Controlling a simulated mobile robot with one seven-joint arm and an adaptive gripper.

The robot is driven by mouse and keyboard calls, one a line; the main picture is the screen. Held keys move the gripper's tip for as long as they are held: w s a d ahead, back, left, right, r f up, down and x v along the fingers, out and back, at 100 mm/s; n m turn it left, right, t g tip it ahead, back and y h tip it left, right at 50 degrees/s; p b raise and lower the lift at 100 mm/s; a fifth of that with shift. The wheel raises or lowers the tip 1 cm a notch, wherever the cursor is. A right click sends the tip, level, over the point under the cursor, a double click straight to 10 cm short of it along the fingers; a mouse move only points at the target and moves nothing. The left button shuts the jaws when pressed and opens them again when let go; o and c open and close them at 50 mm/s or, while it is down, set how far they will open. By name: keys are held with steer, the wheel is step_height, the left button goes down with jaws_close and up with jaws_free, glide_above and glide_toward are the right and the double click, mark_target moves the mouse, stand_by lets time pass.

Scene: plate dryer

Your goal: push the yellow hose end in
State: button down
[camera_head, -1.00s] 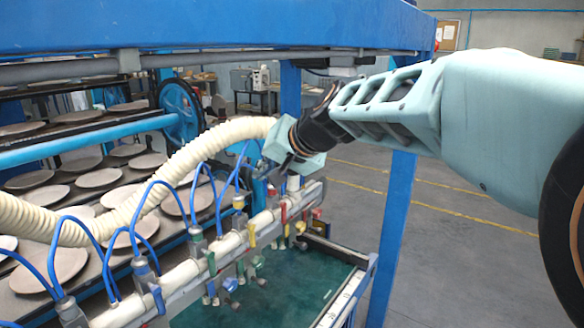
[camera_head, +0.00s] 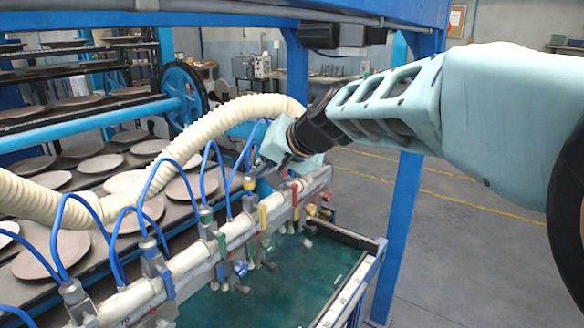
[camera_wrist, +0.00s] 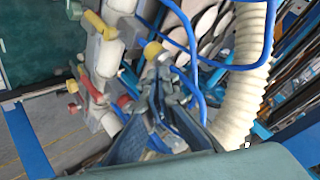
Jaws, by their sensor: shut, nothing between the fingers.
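The yellow hose end (camera_head: 250,183) sits on top of a valve fitting on the white manifold pipe, with a thin blue hose at it. In the wrist view the yellow end (camera_wrist: 152,50) is just beyond the tips of my gripper (camera_wrist: 158,78). My gripper is shut and empty, with its dark fingers pointing at the fitting. In the head view my gripper (camera_head: 254,168) is over the pipe's far end, close to the yellow end and partly hidden by my wrist. I cannot tell whether the tips touch it.
The white manifold pipe (camera_head: 190,258) carries several fittings with blue hoses and coloured valve handles. A thick cream corrugated hose (camera_head: 215,122) arches just left of my gripper. A blue post (camera_head: 397,235) stands to the right. A blue beam (camera_head: 380,12) runs overhead.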

step_height(320, 180, down, 3)
steer(key=b, duration=0.3)
steer(key=shift+b, duration=0.3)
steer(key=shift+s, duration=0.1)
steer(key=shift+r, duration=0.15)
